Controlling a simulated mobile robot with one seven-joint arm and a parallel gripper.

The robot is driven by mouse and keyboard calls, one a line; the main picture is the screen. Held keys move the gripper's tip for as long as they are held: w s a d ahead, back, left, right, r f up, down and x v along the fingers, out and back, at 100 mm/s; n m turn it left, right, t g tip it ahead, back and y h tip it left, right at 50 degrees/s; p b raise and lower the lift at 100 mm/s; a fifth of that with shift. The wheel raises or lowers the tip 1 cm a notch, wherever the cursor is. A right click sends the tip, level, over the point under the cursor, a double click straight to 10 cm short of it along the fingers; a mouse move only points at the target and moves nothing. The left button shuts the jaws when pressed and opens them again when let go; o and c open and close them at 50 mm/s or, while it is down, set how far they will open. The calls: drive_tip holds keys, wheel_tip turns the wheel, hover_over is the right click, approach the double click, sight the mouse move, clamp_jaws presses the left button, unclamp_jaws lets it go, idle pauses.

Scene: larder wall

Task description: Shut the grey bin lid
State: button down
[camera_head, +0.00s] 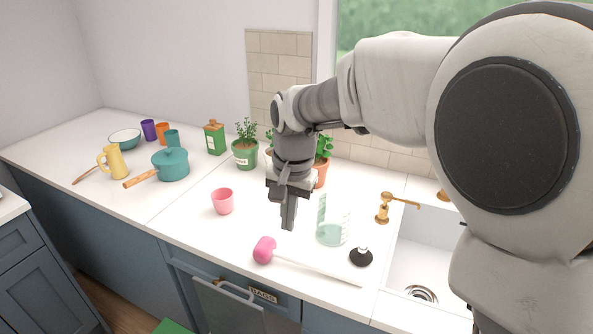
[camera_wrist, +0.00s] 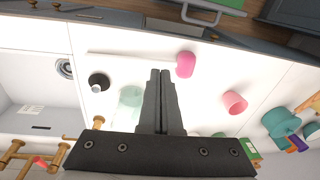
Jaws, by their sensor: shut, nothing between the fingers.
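I cannot make out a grey bin lid for certain in either view. My gripper (camera_head: 288,226) is shut and empty, pointing down above the white counter; its closed fingers also show in the wrist view (camera_wrist: 160,74). Below the counter's front edge is a grey front panel (camera_head: 240,315) with a bar handle (camera_head: 225,290); the handle also shows at the top of the wrist view (camera_wrist: 201,17). A small sign reading BAGS (camera_head: 263,295) sits beside the handle. A green object (camera_head: 170,326) shows low at the picture's bottom edge, mostly cut off.
On the counter near my gripper are a pink-headed mallet (camera_head: 264,250), a pink cup (camera_head: 223,201), a clear teal-based holder (camera_head: 331,235) and a black round object (camera_head: 361,258). A sink (camera_head: 415,255) with brass tap (camera_head: 384,207) is right; a teal pot (camera_head: 171,164) is left.

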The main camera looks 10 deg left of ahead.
drive_tip(key=a+f+g, duration=0.1)
drive_tip(key=a+f, duration=0.8)
drive_tip(key=a, duration=0.2)
wheel_tip(320, 180, down, 10)
drive_tip(key=shift+a+f+m+h+b, duration=0.2)
drive_tip(key=shift+f+m+h+b, duration=0.1)
drive_tip(key=shift+h, duration=0.1)
drive_tip(key=shift+s+r, duration=0.1)
drive_tip(key=shift+s, duration=0.05)
